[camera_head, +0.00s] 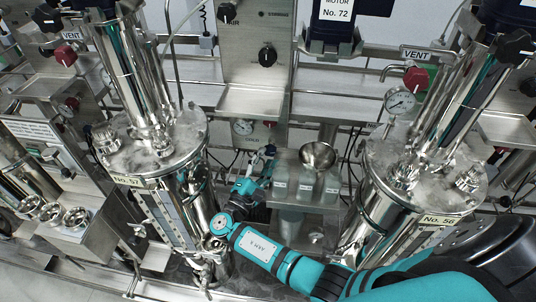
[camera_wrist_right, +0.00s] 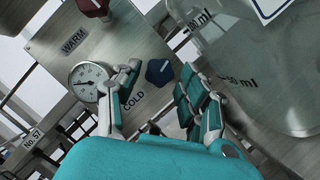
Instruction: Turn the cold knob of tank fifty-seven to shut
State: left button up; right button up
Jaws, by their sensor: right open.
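The cold knob (camera_wrist_right: 160,72) is dark blue with a pale line across it. It sits on a steel panel above the word COLD in the right wrist view. My right gripper (camera_wrist_right: 152,82) is open, its two fingers on either side of the knob in that view; I cannot tell whether they touch it. In the head view my right gripper (camera_head: 264,160) is at the panel, right of tank fifty-seven (camera_head: 165,140), whose label reads No. 57, and the knob is hidden there. A tag reading No. 57 (camera_wrist_right: 34,138) also shows in the wrist view. My left gripper is out of view.
A dial gauge (camera_wrist_right: 88,82) and a red knob (camera_wrist_right: 93,6) marked WARM are close by on the panel. A glass beaker (camera_wrist_right: 250,75) stands close to the right finger. A metal bowl (camera_head: 318,154) is beside several glass vessels. Tank 56 (camera_head: 425,165) stands at right.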

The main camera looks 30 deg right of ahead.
jog(key=shift+x, duration=0.9)
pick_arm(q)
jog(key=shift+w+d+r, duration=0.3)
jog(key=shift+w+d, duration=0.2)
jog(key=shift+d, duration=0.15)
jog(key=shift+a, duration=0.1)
pick_arm(e)
jog(key=shift+c, duration=0.3)
